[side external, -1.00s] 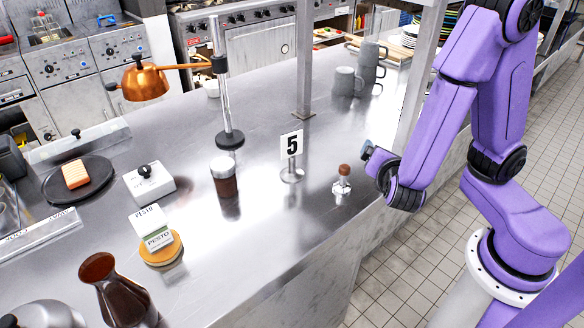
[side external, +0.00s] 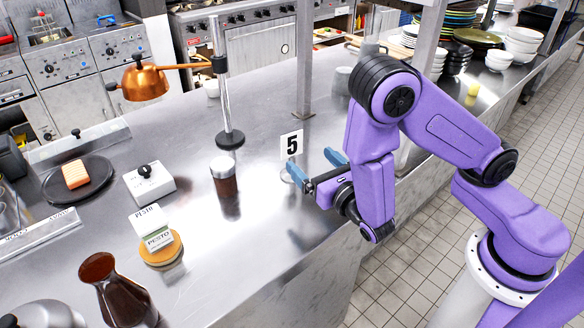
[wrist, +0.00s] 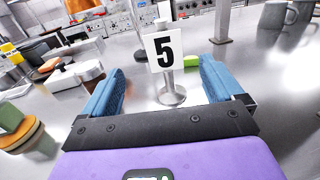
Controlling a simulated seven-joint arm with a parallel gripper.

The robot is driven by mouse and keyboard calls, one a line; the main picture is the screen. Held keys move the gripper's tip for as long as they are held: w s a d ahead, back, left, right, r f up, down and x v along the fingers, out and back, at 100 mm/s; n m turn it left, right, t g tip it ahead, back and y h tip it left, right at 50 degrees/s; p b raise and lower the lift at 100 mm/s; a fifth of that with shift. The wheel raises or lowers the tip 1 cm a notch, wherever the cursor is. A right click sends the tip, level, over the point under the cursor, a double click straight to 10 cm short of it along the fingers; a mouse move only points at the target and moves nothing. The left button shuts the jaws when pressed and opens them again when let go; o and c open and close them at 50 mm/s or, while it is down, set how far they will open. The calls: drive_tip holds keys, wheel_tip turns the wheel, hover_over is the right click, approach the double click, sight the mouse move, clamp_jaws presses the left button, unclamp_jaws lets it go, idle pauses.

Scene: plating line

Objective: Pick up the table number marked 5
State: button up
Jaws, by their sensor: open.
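The table number (side external: 291,145) is a white card with a black 5 on a thin metal stand with a round base. It stands upright on the steel counter. In the wrist view the table number (wrist: 164,51) shows just beyond and between my two blue fingers, with its round base on the counter. My gripper (side external: 314,166) is open and empty, with the fingers apart on either side of the stand's line. In the side view my gripper hides part of the stand and base. I cannot tell whether the stand is within the fingers' reach.
A brown-filled jar (side external: 225,178) stands left of the table number. A lamp stand (side external: 229,138) and a steel post (side external: 305,75) rise behind it. A grey mug (side external: 343,80) is partly behind my arm.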

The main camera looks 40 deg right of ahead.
sight(292, 139)
drive_tip(key=w, duration=0.3)
drive_tip(key=w+d, duration=0.1)
drive_tip(key=w, duration=0.3)
drive_tip(key=shift+d, duration=0.15)
drive_tip(key=shift+w+d+r, duration=0.1)
drive_tip(key=shift+w+d, duration=0.15)
drive_tip(key=shift+w, duration=0.55)
drive_tip(key=shift+w+d+r, duration=0.1)
drive_tip(key=shift+w+d, duration=0.15)
drive_tip(key=shift+w, duration=0.6)
drive_tip(key=shift+w+d, duration=0.25)
drive_tip(key=shift+w, duration=0.55)
drive_tip(key=c, duration=1.5)
